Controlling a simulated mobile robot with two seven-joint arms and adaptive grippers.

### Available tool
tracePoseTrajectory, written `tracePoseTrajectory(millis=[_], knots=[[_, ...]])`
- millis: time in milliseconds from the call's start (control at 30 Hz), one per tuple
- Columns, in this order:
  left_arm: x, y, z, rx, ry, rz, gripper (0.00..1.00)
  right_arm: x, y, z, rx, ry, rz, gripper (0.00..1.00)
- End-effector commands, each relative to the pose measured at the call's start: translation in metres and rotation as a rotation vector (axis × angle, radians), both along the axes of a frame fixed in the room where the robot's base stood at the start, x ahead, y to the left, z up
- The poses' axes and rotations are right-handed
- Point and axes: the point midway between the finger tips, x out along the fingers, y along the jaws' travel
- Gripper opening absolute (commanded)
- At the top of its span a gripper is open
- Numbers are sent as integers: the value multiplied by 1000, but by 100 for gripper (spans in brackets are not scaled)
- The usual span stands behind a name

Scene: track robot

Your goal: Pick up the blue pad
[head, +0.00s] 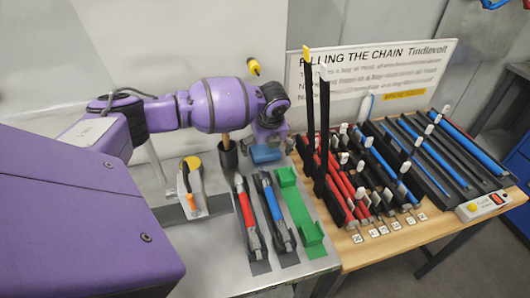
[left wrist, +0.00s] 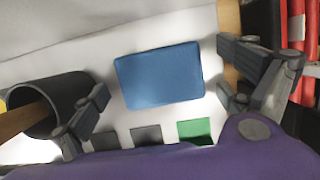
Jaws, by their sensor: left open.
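The blue pad (left wrist: 160,76) lies flat on the grey table in the left wrist view, between my open left fingers and apart from both. It also shows in the head view (head: 265,154), partly hidden beneath my left gripper (head: 268,138). In the left wrist view my left gripper (left wrist: 165,105) has its fingers spread wide, one on each side of the pad, and holds nothing. How high the fingers are above the table is hard to tell. My right gripper is in neither view.
A dark cup (head: 228,158) with a wooden handle in it stands close left of the pad. A red tool (head: 246,212), a blue tool (head: 274,208) and a green holder (head: 298,208) lie in front. A rack of red and blue rods (head: 400,160) stands on the wooden table right.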

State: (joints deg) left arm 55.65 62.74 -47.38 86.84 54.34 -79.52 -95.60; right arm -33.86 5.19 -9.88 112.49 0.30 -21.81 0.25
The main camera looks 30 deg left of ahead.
Motion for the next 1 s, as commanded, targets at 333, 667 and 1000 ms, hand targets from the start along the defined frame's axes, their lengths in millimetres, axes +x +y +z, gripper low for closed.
tracePoseTrajectory(millis=[333,667,1000], knots=[[0,0,1,-1,-1,1,58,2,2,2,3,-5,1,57],[0,0,2,0,-2,1,56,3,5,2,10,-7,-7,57],[-1,-2,37,0,-3,-2,56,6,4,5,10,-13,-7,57]])
